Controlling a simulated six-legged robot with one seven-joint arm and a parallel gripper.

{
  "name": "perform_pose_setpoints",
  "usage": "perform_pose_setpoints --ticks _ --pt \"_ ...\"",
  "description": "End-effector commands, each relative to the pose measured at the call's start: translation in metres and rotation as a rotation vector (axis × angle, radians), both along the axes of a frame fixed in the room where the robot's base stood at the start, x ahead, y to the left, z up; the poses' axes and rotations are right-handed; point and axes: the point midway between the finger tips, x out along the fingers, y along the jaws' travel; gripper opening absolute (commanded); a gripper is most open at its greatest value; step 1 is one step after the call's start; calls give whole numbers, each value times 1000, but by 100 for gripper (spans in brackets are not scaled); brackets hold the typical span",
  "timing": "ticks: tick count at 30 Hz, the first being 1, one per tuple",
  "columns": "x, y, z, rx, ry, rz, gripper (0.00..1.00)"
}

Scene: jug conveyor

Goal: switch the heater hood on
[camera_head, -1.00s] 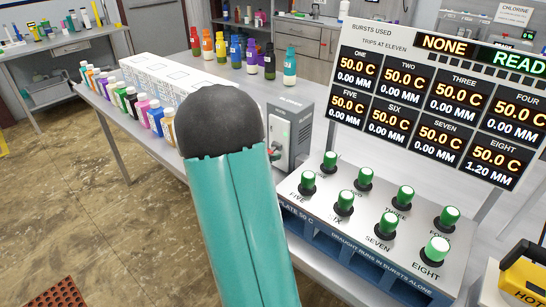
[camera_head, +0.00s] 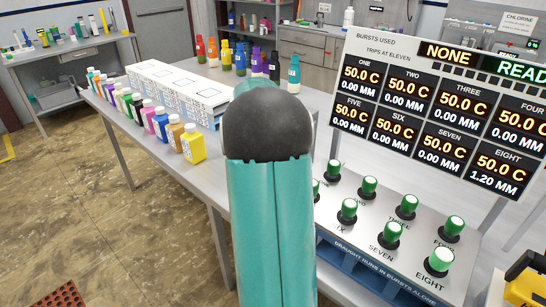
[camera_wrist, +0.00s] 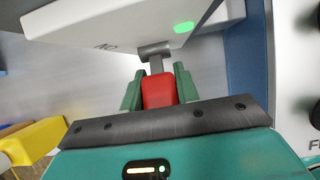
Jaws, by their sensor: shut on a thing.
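In the wrist view, my gripper (camera_wrist: 159,72) has its two green fingers closed on either side of a red lever grip (camera_wrist: 158,92). The grip joins a grey stem (camera_wrist: 155,50) under a pale box-like housing (camera_wrist: 125,22). An oval green light (camera_wrist: 183,27) glows on that housing. I cannot tell the lever's end position.
A control panel (camera_head: 410,235) with green-topped knobs stands right of my arm, below a readout board (camera_head: 440,110). Small bottles, including a yellow one (camera_head: 193,147), line the table's left edge. White boxes (camera_head: 178,92) sit behind them.

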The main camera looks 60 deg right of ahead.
Motion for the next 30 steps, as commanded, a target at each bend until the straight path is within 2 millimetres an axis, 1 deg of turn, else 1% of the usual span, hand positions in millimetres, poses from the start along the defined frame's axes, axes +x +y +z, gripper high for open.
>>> perform_pose_setpoints --ticks 9,23,24,26,27,30 --pt "0 -3 5 93 -18 1 0" --pt "1 -3 6 104 -19 2 0" --pt "0 -3 6 104 -19 2 39" --pt "0 -3 6 104 -18 2 50" --pt "0 -3 5 104 -18 2 53" --pt "0 -3 5 106 -17 1 53"
